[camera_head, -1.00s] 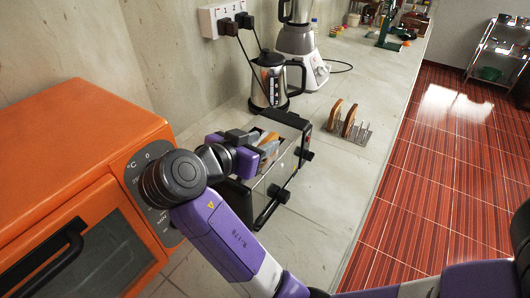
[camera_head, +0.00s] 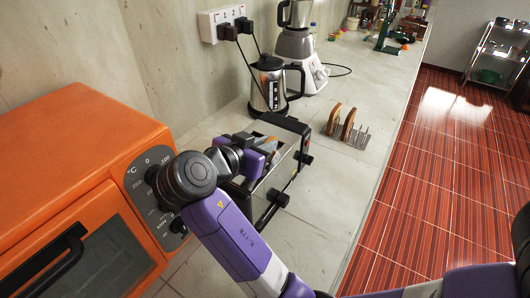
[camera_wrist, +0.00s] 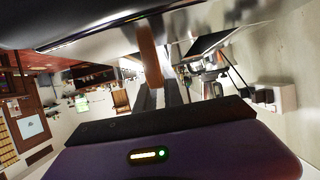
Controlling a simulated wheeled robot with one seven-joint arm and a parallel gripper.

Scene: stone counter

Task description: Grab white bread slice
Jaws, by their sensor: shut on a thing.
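My gripper (camera_head: 262,148) is over the toaster (camera_head: 283,177) and is shut on a bread slice (camera_head: 270,144). The slice shows in the head view as a small tan edge at the toaster's top, mostly hidden by my gripper. In the wrist view the slice (camera_wrist: 150,55) is a brown strip seen edge-on, its end between my gripper's fingers (camera_wrist: 160,95). The toaster's shiny side fills the top of that view. I cannot tell how much of the slice is inside the slot.
A toast rack (camera_head: 350,137) with two bread slices stands beyond the toaster. A steel kettle (camera_head: 270,85) and a blender (camera_head: 297,50) stand behind. An orange oven (camera_head: 85,180) is close on the left. The counter right of the toaster is clear.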

